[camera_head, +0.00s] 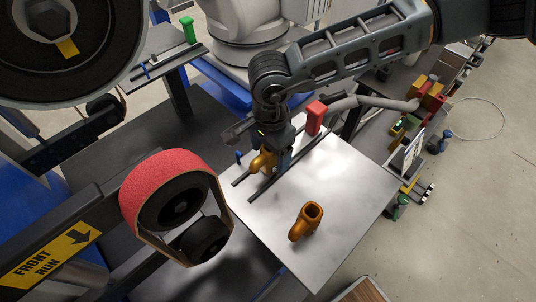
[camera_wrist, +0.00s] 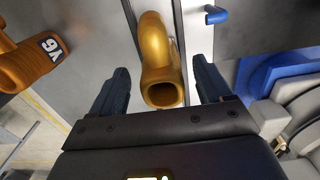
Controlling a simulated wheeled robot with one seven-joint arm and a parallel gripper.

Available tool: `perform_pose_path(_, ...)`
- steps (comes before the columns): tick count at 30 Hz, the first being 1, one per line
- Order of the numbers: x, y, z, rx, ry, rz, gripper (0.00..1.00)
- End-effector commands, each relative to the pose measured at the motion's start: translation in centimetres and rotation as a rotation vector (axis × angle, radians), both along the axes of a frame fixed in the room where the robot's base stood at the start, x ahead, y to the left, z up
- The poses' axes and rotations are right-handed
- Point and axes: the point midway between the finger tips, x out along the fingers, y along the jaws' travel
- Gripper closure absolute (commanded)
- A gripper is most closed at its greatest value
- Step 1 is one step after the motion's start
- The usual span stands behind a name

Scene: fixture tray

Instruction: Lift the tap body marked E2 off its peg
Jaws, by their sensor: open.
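A golden-yellow tap body (camera_head: 262,162) stands by the two dark rails on the shiny metal table. In the wrist view this tap body (camera_wrist: 161,62), a bent tube with an open end towards me, lies between the two dark fingers of my gripper (camera_wrist: 160,80). The fingers are apart, with a gap on each side of it. My gripper (camera_head: 274,158) reaches down over it in the head view and hides part of it. No mark shows on it, and its peg is hidden. An orange tap body (camera_head: 304,223) stands apart nearer the front; its mark looks like Y6 in the wrist view (camera_wrist: 40,62).
A red block-like part (camera_head: 316,116) stands behind my gripper, and a small blue peg (camera_head: 238,157) is left of it. A red sanding belt (camera_head: 165,180) on a machine stands close at left. The table's right side (camera_head: 360,190) is clear.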

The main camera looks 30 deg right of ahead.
Motion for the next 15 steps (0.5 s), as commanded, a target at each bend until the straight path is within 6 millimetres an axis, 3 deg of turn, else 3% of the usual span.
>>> perform_pose_path(7, 0.2, -0.1, -3.1, 0.001, 0.003, -0.001, 0.21)
perform_pose_path(15, 0.2, -0.1, -3.7, 0.001, 0.001, 0.001, 0.21)
